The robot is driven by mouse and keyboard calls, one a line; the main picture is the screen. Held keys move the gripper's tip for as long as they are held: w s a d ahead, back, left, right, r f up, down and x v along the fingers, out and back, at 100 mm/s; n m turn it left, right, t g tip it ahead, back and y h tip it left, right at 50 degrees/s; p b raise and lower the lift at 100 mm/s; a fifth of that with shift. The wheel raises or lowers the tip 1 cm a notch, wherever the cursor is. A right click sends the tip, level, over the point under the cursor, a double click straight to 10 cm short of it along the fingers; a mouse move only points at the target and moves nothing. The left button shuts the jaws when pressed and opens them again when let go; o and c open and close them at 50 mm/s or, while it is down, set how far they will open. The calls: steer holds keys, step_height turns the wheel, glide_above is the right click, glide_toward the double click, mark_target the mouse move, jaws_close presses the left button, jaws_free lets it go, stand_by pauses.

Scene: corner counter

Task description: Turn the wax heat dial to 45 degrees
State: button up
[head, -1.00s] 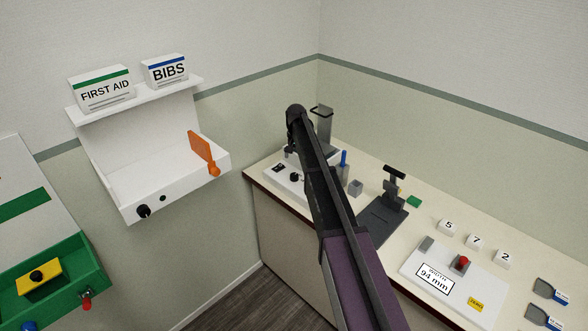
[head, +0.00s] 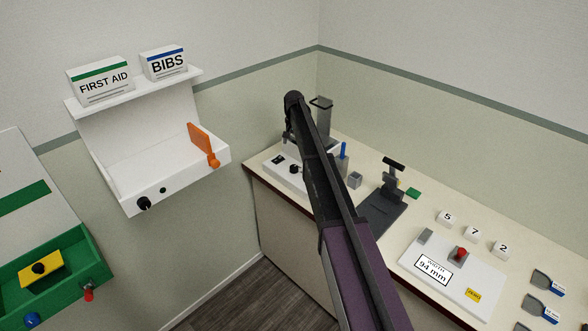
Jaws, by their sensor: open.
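A white unit (head: 268,171) stands at the far left end of the corner counter. A small black dial (head: 294,169) sits on its front part, beside a small dark label (head: 278,160). This looks like the wax heat dial; its pointer and scale are too small to read. My arm reaches across the middle of the head view, and its wrist end is above this unit, close to the dial in the picture. The arm covers the right part of the unit.
A grey upright holder (head: 324,118), a blue stick (head: 343,157) and a grey cube (head: 355,180) stand near the arm. A dark stand (head: 383,212), numbered blocks (head: 473,233) and a white panel (head: 430,270) are to the right. A wall shelf (head: 178,188) hangs left.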

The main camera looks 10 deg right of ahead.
mark_target(294, 167)
steer(key=shift+f+b, duration=6.2)
steer(key=shift+f, duration=0.25)
steer(key=shift+c, duration=0.2)
steer(key=c, duration=1.1)
